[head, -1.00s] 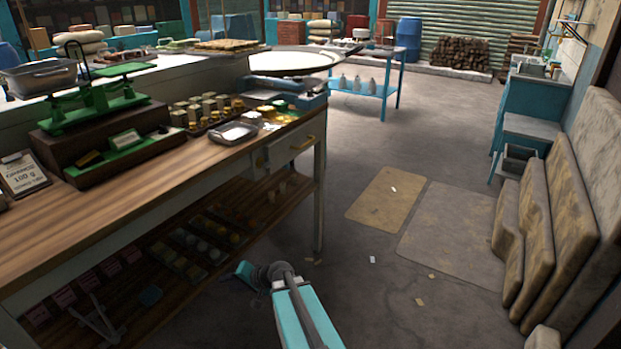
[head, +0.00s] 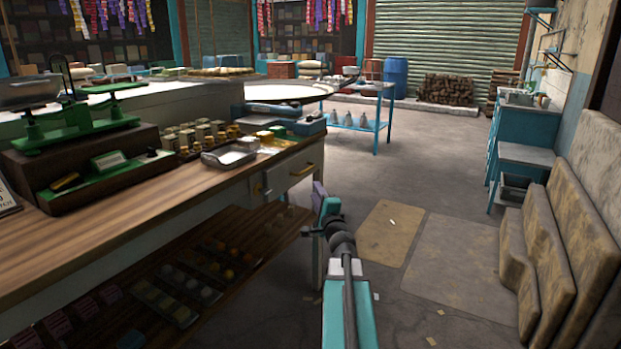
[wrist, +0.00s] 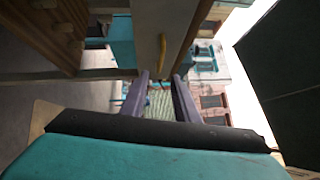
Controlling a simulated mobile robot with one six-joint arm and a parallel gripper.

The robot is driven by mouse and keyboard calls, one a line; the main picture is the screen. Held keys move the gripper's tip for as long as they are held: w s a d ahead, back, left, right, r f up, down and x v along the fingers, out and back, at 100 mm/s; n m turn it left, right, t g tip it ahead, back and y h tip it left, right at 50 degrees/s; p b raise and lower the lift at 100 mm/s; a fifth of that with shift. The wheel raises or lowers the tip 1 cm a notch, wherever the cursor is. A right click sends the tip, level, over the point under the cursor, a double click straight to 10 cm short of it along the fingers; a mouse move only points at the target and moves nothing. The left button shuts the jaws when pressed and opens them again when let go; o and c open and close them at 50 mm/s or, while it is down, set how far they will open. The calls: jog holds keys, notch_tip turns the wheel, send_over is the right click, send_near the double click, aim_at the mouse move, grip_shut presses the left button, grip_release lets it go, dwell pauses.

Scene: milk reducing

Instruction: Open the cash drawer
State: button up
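The cash drawer (head: 288,172) is a pale front panel under the right end of the wooden counter, and it looks shut. Its brass handle (head: 302,170) is on that front. In the wrist view the drawer front (wrist: 149,30) is ahead, with the yellow handle (wrist: 162,50) just beyond the fingertips. My gripper (wrist: 161,76) has its two purple fingers apart with nothing between them. In the head view my gripper (head: 317,200) is below and slightly right of the handle, apart from it, and partly hidden by my wrist.
The counter (head: 100,240) carries a green scale (head: 85,125), a metal tray (head: 229,156) and several small weights. A lower shelf (head: 230,255) lies beneath. A blue table (head: 358,125) stands behind.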

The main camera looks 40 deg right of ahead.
jog(key=shift+s+d+r, duration=0.1)
jog(key=shift+s+d, duration=0.1)
jog(key=shift+d, duration=0.05)
jog(key=x, duration=1.3)
jog(key=shift+w+d+p, duration=0.3)
jog(key=shift+p, duration=0.1)
dwell(0.4)
grip_shut()
